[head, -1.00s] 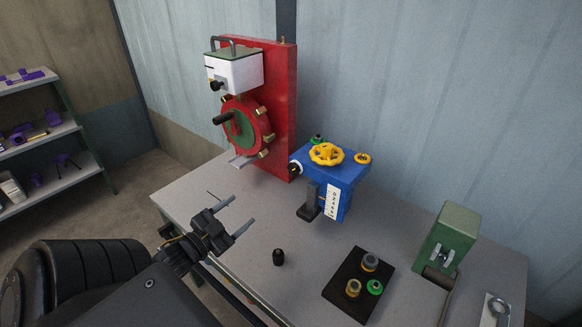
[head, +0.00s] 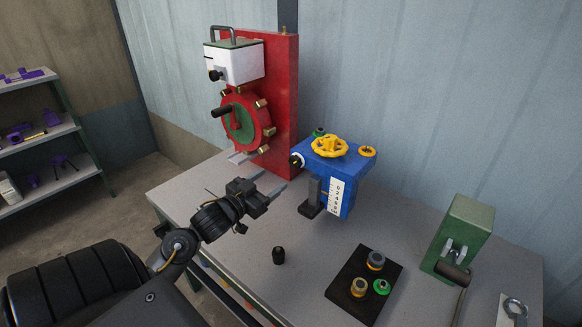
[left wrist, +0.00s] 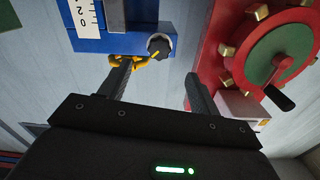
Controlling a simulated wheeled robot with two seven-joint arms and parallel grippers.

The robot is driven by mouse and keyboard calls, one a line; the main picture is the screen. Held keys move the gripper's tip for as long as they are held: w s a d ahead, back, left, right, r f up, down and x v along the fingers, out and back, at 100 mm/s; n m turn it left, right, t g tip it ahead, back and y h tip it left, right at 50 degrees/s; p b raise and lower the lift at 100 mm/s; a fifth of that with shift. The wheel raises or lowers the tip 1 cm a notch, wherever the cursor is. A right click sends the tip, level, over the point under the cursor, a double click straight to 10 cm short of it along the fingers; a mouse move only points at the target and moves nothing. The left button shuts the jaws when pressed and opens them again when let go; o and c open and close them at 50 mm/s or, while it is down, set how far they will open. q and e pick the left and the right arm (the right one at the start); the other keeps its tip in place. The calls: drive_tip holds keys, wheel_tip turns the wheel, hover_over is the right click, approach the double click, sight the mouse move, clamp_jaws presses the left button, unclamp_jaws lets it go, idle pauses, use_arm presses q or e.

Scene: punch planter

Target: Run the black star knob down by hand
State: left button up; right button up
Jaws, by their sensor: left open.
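A black lobed knob with a yellow mark (left wrist: 158,47) sits on the side of the blue housing (left wrist: 110,43) in the left wrist view. In the head view this knob (head: 296,160) is at the housing's left upper corner, with a pale ring. My left gripper (head: 275,180) is open and empty, in front of and below the knob. In the left wrist view its fingers (left wrist: 158,72) are spread, with the knob beyond them and between their lines; they look apart from it. A yellow handwheel (head: 329,146) tops the housing. My right gripper is not in view.
A red upright panel (head: 278,110) with a cranked wheel (head: 245,122) stands close to the left of the blue housing. A black tray (head: 340,290) with knobs and a green block (head: 465,235) are at right.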

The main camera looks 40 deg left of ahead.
sight(293, 165)
use_arm(q)
drive_tip(key=w+p, duration=0.1)
drive_tip(key=w, duration=0.9)
drive_tip(key=shift+w+a, duration=0.1)
drive_tip(key=c, duration=1)
